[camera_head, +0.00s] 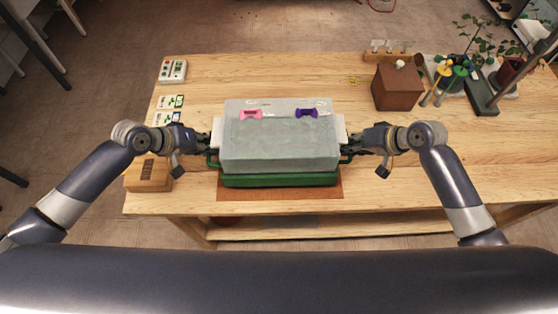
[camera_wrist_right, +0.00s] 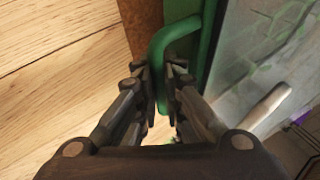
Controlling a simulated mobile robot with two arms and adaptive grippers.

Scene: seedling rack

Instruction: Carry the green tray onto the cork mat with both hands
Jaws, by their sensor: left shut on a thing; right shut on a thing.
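My left gripper (camera_head: 208,150) is shut at the tray's left handle. My right gripper (camera_head: 349,151) is shut on the right handle; in the right wrist view the fingers (camera_wrist_right: 163,88) close around the green handle (camera_wrist_right: 172,40), with the brown mat (camera_wrist_right: 144,30) beside it.
A wooden block (camera_head: 148,175) lies near the left front edge. Small cards (camera_head: 168,109) and a white device (camera_head: 173,71) lie at the back left. A brown box (camera_head: 397,87), tools and plants stand at the back right. The right front table is clear.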

